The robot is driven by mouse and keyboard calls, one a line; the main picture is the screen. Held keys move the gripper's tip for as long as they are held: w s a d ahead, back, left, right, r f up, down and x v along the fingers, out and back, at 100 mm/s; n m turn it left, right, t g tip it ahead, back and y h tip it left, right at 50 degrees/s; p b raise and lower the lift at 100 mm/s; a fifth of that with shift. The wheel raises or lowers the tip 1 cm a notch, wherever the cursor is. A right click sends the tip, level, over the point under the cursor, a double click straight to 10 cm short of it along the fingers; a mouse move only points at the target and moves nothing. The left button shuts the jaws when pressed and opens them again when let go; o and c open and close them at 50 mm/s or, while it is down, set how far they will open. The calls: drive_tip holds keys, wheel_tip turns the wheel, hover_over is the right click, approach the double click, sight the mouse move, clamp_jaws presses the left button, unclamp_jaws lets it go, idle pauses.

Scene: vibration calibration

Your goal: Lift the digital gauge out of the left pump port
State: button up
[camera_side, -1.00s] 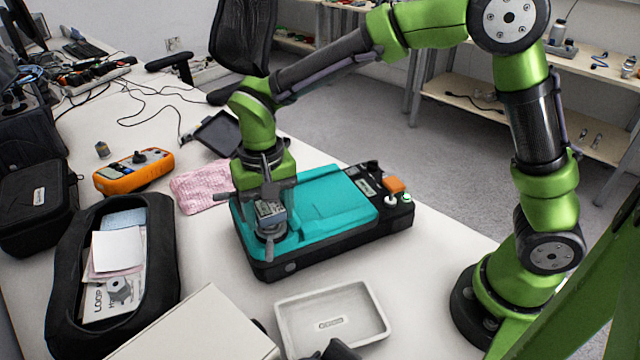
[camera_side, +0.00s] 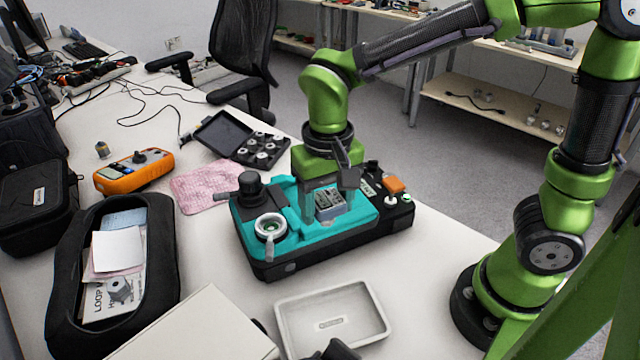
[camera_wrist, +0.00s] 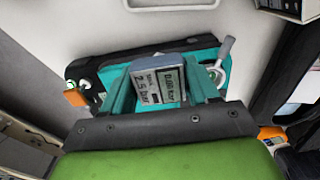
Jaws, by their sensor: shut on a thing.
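The digital gauge (camera_side: 331,204) is a small grey box with a display. My gripper (camera_side: 326,198) is shut on it and holds it over the middle of the teal-topped pump (camera_side: 352,172). The gauge also shows between my fingers in the wrist view (camera_wrist: 158,82), its display lit with two readings. Its lower end is close to the teal top; I cannot tell the gap. The left pump port (camera_side: 270,228), a pale ring with a grey lever, is open and empty to the left of the gauge.
A black knob (camera_side: 251,189) stands behind the port. An orange block (camera_side: 394,185) sits at the pump's right end. A pale tray (camera_side: 287,327) lies in front, a pink cloth (camera_side: 196,190) and orange meter (camera_side: 133,175) to the left, and a black case (camera_side: 212,135) behind.

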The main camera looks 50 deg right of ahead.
drive_tip(key=s+d+r, duration=0.2)
drive_tip(key=s+r, duration=0.2)
drive_tip(key=s, duration=0.1)
drive_tip(key=shift+d+r, duration=0.25)
drive_tip(key=shift+r, duration=0.05)
idle(0.4)
drive_tip(key=shift+s+a, duration=0.1)
